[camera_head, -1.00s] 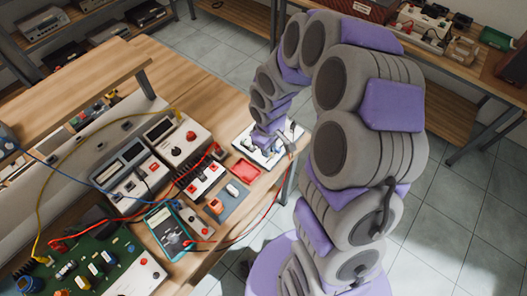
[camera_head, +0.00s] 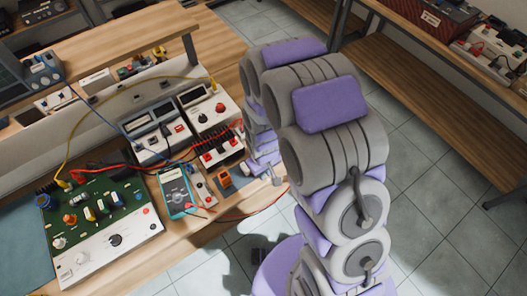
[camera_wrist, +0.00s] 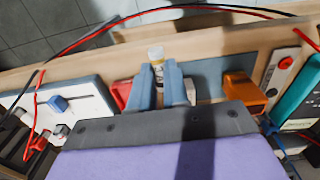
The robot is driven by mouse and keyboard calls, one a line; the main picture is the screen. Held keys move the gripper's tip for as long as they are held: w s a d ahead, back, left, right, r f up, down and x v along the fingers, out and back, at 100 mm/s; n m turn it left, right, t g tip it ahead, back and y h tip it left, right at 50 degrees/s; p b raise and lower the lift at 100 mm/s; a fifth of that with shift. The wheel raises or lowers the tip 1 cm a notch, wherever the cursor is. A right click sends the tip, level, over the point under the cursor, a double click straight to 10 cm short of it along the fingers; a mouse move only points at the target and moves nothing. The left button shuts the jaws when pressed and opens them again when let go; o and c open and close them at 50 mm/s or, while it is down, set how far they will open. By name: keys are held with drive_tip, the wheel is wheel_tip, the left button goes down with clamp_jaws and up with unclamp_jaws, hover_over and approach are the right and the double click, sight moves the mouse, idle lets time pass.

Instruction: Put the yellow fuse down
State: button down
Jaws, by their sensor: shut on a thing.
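The yellow fuse (camera_wrist: 157,56) is pinched upright between the two blue-grey fingers of my gripper (camera_wrist: 160,75) in the wrist view. Only its pale yellowish upper part shows; the fingers hide the rest. A blue-grey mat (camera_wrist: 208,76) lies right behind and beside the fingers on the wooden bench. Whether the fuse touches the mat or bench, I cannot tell. In the head view my gripper (camera_head: 274,174) is at the bench's front edge, mostly covered by my arm, and the fuse is hidden there.
An orange block (camera_wrist: 243,90) stands right of the fingers, with a small white piece (camera_wrist: 190,92) close by. A red tray (camera_wrist: 121,93) is just left. A white panel (camera_wrist: 80,105) lies further left. A teal multimeter (camera_head: 176,192) and red and black cables are near.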

drive_tip(key=w, duration=0.2)
drive_tip(key=w+a, duration=0.1)
drive_tip(key=w, duration=0.1)
drive_tip(key=shift+f, duration=0.25)
drive_tip(key=w, duration=0.2)
drive_tip(key=w+d, duration=0.1)
drive_tip(key=w, duration=0.1)
drive_tip(key=w+d+b, duration=0.1)
drive_tip(key=shift+w+d+f, duration=0.1)
drive_tip(key=shift+w+d, duration=0.15)
drive_tip(key=shift+w, duration=0.15)
drive_tip(key=shift+w+a, duration=0.1)
drive_tip(key=shift+w, duration=0.25)
drive_tip(key=shift+w+a+f, duration=0.1)
drive_tip(key=shift+a+f, duration=0.25)
drive_tip(key=shift+a, duration=0.3)
drive_tip(key=shift+w+a+f, duration=0.1)
drive_tip(key=shift+a+f, duration=0.2)
drive_tip(key=shift+a, duration=0.3)
wheel_tip(320, 180, down, 2)
drive_tip(key=shift+f+b, duration=0.2)
drive_tip(key=shift+b, duration=0.3)
drive_tip(key=shift+d+f, duration=0.1)
drive_tip(key=shift+d, duration=1)
drive_tip(key=c, duration=1.6)
unclamp_jaws()
drive_tip(key=shift+a, duration=0.1)
drive_tip(key=o, duration=0.5)
drive_tip(key=shift+a, duration=0.9)
drive_tip(key=shift+d, duration=0.65)
